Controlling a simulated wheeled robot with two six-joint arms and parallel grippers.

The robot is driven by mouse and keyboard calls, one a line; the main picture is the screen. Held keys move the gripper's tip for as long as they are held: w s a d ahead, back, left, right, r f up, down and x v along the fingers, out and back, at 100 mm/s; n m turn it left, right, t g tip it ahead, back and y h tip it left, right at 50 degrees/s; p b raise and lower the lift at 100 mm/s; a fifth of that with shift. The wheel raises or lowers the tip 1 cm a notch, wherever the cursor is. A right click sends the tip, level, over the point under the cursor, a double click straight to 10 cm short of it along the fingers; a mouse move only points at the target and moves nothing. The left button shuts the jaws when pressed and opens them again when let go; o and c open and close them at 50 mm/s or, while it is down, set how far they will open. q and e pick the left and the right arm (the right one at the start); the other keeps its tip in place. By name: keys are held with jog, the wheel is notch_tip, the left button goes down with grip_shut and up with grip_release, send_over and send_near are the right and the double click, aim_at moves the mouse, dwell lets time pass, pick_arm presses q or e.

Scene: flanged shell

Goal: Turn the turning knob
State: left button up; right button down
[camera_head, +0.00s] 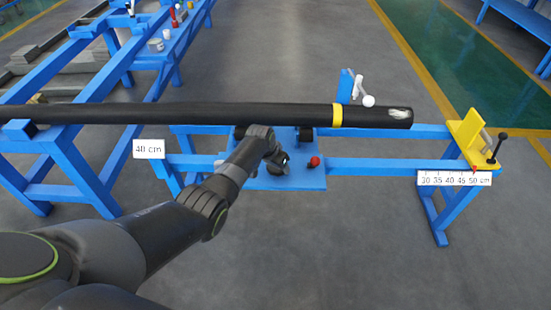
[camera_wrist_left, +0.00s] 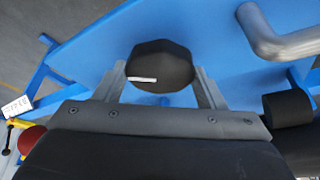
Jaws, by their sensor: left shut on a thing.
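The turning knob (camera_wrist_left: 160,62) is black and rounded with a short white mark, in front of a blue plate in the left wrist view. My left gripper (camera_wrist_left: 160,80) is shut on it, one finger on each side. The white mark lies nearly level in that view. In the head view my left gripper (camera_head: 281,160) is at the blue panel (camera_head: 300,181) under the long black pipe, and it mostly hides the knob. My right gripper is not in view.
A red ball (camera_head: 315,161) sits just right of my gripper. The black pipe (camera_head: 220,113) with a yellow band runs above. A yellow stop (camera_head: 465,133) with a black-tipped lever (camera_head: 501,136) stands at right, above a scale label (camera_head: 453,178). A "40 cm" sign (camera_head: 148,149) is at left.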

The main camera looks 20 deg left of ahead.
pick_arm(q)
jog(key=n+y+p, duration=0.1)
jog(key=n, duration=0.1)
jog(key=shift+d+n, duration=0.1)
jog(key=shift+n, duration=0.2)
jog(key=shift+d+n+y, duration=0.1)
jog(key=shift+n+y, duration=0.7)
jog(key=shift+n, duration=1.1)
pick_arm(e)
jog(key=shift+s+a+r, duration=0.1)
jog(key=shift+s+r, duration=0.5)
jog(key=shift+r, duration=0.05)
pick_arm(q)
jog(key=o, duration=1)
jog(key=shift+r+p, duration=0.15)
jog(key=shift+p, duration=0.2)
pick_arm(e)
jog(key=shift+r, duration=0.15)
